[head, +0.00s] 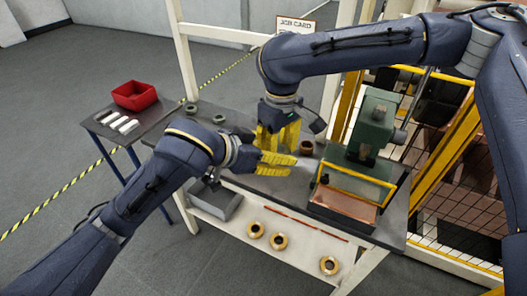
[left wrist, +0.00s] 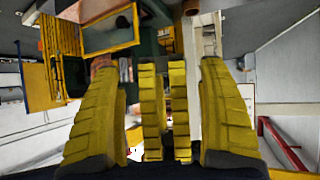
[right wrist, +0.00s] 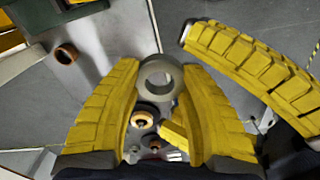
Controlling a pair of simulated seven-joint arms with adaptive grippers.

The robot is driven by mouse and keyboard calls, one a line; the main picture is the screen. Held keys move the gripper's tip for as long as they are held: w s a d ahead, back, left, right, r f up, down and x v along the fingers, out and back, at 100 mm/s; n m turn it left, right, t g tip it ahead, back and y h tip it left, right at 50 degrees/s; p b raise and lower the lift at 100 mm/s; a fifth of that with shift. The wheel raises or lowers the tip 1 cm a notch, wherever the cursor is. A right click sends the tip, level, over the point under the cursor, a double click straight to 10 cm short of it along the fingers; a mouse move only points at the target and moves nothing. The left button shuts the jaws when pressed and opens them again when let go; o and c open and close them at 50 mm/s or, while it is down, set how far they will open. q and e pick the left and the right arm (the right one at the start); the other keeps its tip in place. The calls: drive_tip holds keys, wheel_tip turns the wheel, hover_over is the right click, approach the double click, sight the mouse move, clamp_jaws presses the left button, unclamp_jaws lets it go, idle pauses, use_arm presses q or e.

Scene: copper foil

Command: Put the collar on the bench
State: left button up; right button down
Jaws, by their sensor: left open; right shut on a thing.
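The collar, a grey-green ring (right wrist: 158,78), is held between the fingertips of my right gripper (right wrist: 160,85) in the right wrist view. In the head view my right gripper (head: 278,132) points down over the bench (head: 288,188) and hides the ring. My left gripper (head: 276,164) is open in front of it, with its yellow fingers level. In the left wrist view the right gripper's fingers (left wrist: 165,105) appear between the left gripper's spread fingers (left wrist: 160,112). I cannot tell whether the two grippers touch.
A green press (head: 372,130) with a yellow-framed guard stands on the bench's right. A brown ring (head: 307,148) lies beside it; two dark rings (head: 219,119) are at the left. Several copper-coloured rings (head: 256,230) lie on the lower shelf. A side table holds a red bin (head: 135,96).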

use_arm(q)
drive_tip(key=shift+x, duration=1.4)
drive_tip(key=shift+s, duration=0.15)
drive_tip(key=c, duration=1.4)
drive_tip(key=shift+c, duration=0.6)
use_arm(e)
drive_tip(key=c, duration=1.2)
unclamp_jaws()
use_arm(q)
drive_tip(key=shift+c, duration=0.8)
use_arm(e)
drive_tip(key=shift+o, duration=2.3)
